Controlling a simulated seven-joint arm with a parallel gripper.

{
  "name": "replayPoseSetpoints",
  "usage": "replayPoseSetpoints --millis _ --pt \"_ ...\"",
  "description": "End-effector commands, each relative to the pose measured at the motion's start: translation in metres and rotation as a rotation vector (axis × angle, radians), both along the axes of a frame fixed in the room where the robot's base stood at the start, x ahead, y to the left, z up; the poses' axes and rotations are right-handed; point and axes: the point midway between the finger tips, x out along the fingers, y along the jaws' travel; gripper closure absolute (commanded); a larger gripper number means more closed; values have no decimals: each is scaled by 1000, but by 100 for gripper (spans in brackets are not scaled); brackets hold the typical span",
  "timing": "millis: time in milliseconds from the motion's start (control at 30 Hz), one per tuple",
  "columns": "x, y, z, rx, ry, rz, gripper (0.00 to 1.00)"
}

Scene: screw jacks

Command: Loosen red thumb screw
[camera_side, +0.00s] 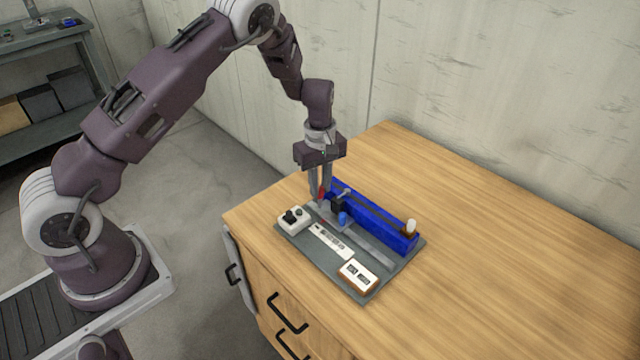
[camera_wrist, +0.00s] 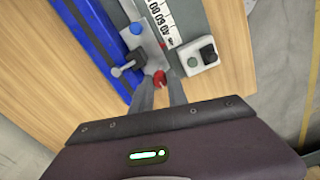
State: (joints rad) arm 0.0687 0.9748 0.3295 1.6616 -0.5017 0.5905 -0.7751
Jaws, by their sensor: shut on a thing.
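The red thumb screw (camera_side: 322,192) sits at the near-arm end of the jack rig on the bench. It also shows in the wrist view (camera_wrist: 159,78), between my fingertips. My gripper (camera_side: 321,195) points down and is shut on the red screw; in the wrist view its fingers (camera_wrist: 160,85) lie on either side of it. A black block (camera_side: 337,204) with a grey handle stands beside the screw, and a blue knob (camera_side: 343,218) lies just past it. The fingers partly hide the screw in the side view.
A long blue rail (camera_side: 375,222) runs along the grey base plate (camera_side: 375,283). The wooden bench top (camera_side: 500,230) is clear to the right.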

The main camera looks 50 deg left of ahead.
Motion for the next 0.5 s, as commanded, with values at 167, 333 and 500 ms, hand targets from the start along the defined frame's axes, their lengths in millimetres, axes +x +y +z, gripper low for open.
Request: replayPoseSetpoints --millis 167,333,500 --pt "1 0 1 -1 -3 3 100" --pt "1 0 1 -1 -3 3 79" --pt "1 0 0 0 -2 2 59"
